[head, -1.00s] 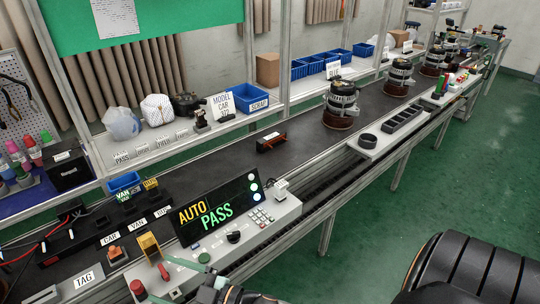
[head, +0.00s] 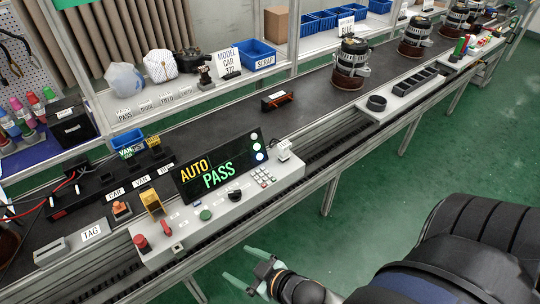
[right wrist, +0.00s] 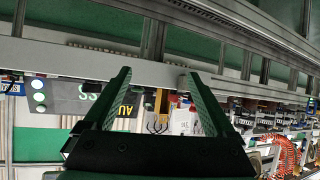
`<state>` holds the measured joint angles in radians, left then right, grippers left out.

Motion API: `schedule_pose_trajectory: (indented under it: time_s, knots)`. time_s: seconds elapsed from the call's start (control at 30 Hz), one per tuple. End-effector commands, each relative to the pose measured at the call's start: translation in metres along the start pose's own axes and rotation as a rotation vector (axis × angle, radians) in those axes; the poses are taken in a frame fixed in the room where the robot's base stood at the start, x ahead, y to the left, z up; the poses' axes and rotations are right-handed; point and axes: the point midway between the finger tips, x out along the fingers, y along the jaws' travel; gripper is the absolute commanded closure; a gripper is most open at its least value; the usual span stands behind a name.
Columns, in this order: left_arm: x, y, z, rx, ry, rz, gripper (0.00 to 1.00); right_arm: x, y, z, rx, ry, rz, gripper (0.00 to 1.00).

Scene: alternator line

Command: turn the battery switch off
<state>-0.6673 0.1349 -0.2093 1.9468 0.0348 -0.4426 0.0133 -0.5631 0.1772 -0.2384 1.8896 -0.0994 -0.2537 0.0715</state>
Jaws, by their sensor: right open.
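The control panel (head: 222,214) stands along the front of the line, with a display (head: 215,172) reading AUTO PASS. A small red lever switch (head: 166,229) sits at its left end, beside a red round button (head: 140,241). I cannot read a battery label on either. A black knob (head: 234,195) and a green button (head: 205,215) are further right. My right gripper (head: 237,264) is open and empty, in front of and apart from the panel, over the floor. Its two fingers also show in the right wrist view (right wrist: 157,74). My left gripper is not in view.
A yellow guard-like piece (head: 150,200) stands left of the display. Red and black cables (head: 50,196) lie at the left. The conveyor (head: 225,120) behind carries alternators (head: 351,62). Green floor (head: 350,215) is clear between the line and my arm.

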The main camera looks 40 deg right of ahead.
Motion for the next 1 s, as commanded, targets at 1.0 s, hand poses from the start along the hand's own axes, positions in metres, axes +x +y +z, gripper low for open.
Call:
schedule_pose_trajectory:
  time_s: [1.0]
  knots:
    - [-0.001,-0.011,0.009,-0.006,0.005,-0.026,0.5,-0.033,-0.008,0.065,0.134,-0.22,0.004,0.1]
